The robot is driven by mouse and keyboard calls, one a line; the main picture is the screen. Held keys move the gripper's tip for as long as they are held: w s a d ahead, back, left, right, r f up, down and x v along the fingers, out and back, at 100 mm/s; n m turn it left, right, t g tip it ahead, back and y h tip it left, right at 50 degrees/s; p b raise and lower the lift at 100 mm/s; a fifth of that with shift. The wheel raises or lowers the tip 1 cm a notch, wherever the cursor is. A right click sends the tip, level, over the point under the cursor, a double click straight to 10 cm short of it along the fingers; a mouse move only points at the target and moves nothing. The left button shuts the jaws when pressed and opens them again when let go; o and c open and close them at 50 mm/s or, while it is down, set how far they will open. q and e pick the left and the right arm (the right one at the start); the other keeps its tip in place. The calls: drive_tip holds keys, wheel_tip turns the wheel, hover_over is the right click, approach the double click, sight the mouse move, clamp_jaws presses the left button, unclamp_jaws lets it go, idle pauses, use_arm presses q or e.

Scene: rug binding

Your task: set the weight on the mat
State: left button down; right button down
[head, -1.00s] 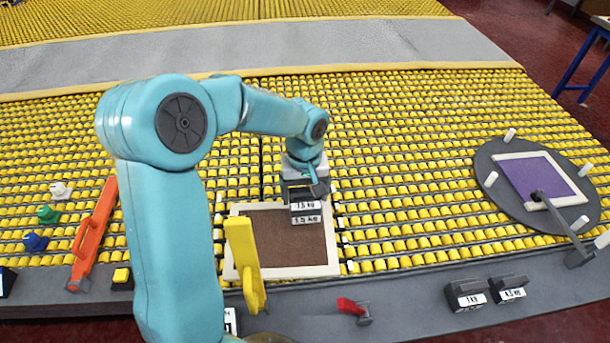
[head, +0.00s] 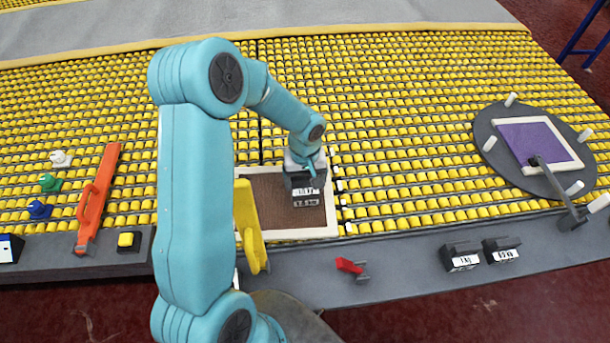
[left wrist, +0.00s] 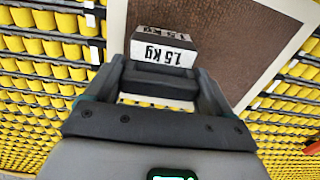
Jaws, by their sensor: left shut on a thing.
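The 1.5 kg weight (head: 307,198) is a dark block with white labels, in the right part of the brown mat's area. It also shows in the left wrist view (left wrist: 165,46), between the finger ends. My left gripper (head: 303,178) is shut on it from above. The brown mat (head: 262,190) has a cream border and lies on the yellow rollers; the left wrist view shows it behind the weight (left wrist: 225,35). I cannot tell whether the weight's underside touches the mat. My right gripper is not in view.
A yellow upright lever (head: 248,225) stands at the mat's front left, close to my left arm. A red handle (head: 349,266) and two dark labelled weights (head: 461,257) (head: 502,250) sit on the grey front ledge. A purple mat (head: 533,142) lies on a round disc at right.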

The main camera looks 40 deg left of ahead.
use_arm(q)
drive_tip(key=shift+w+f, duration=0.1)
drive_tip(key=shift+w, duration=0.15)
unclamp_jaws()
drive_tip(key=shift+a+f, duration=0.1)
drive_tip(key=shift+s+r, duration=0.2)
drive_tip(key=shift+r, duration=0.05)
drive_tip(key=shift+w+r, duration=0.1)
drive_tip(key=shift+r, duration=0.05)
wheel_tip(320, 180, up, 12)
drive_tip(key=b, duration=0.1)
drive_tip(key=shift+f, duration=0.2)
